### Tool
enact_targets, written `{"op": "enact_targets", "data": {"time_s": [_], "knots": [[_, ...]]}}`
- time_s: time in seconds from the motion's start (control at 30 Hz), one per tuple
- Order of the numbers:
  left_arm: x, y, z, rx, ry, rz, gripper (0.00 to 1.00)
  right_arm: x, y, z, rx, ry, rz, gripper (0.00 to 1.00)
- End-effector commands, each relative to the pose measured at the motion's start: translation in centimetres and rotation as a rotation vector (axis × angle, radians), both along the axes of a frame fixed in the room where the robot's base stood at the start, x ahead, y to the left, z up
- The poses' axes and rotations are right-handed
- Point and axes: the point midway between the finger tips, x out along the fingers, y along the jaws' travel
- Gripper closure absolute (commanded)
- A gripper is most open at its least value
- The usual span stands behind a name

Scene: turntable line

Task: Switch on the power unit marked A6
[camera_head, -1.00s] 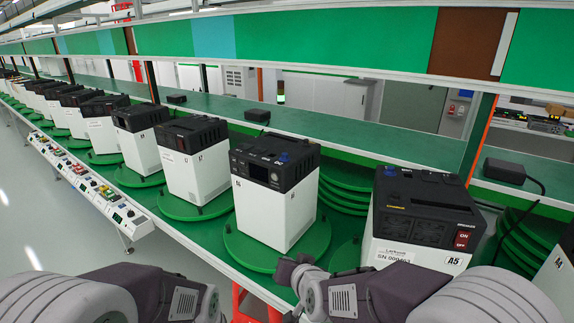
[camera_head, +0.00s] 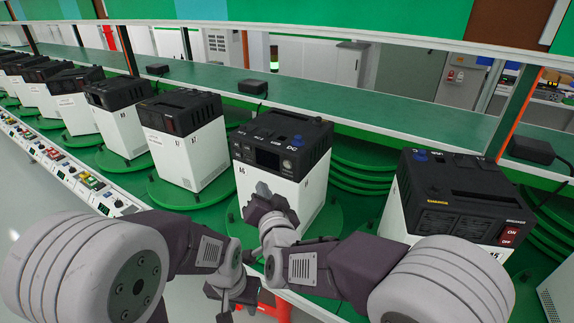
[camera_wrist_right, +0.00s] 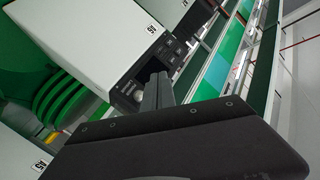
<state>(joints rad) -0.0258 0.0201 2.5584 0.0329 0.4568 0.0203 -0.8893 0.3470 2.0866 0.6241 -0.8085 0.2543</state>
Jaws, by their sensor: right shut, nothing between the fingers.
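The A6 power unit (camera_head: 285,190) is a white box with a black top and a dark front panel, standing on a green round turntable (camera_head: 326,217) at the centre of the head view. My right gripper (camera_head: 262,198) is shut and empty, in front of the unit's near side just below the black panel. In the right wrist view its fingers (camera_wrist_right: 158,88) lie close to the dark panel of the unit (camera_wrist_right: 105,45), beside a round pale control; contact cannot be told. My left gripper (camera_head: 228,296) hangs low, below the line's front edge; its jaw state is unclear.
The A5 unit (camera_head: 440,200), with a red ON/OFF switch (camera_head: 509,235), stands to the right. Another similar unit (camera_head: 188,145) stands to the left, with several more beyond. A green shelf (camera_head: 330,108) with black adapters runs behind.

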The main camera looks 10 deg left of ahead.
Motion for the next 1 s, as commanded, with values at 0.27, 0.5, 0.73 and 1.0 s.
{"op": "enact_targets", "data": {"time_s": [0.27, 0.5, 0.73, 1.0], "knots": [[0.0, 0.0, -0.2, 0.0, -0.001, 0.0, 0.64, 3.9, -1.6, -0.2, -0.006, 0.0, -0.006, 1.0], [0.0, 0.0, -1.0, 0.0, 0.001, 0.0, 0.64, 6.7, -2.6, -0.3, -0.004, -0.001, -0.005, 1.0], [-0.1, 0.0, -1.2, 0.0, 0.002, 0.001, 0.64, 7.7, -3.0, -0.1, -0.005, -0.001, -0.005, 1.0], [-0.1, 0.0, -1.1, 0.0, 0.003, 0.0, 0.64, 7.7, -3.0, -0.1, -0.005, -0.001, -0.006, 1.0]]}}
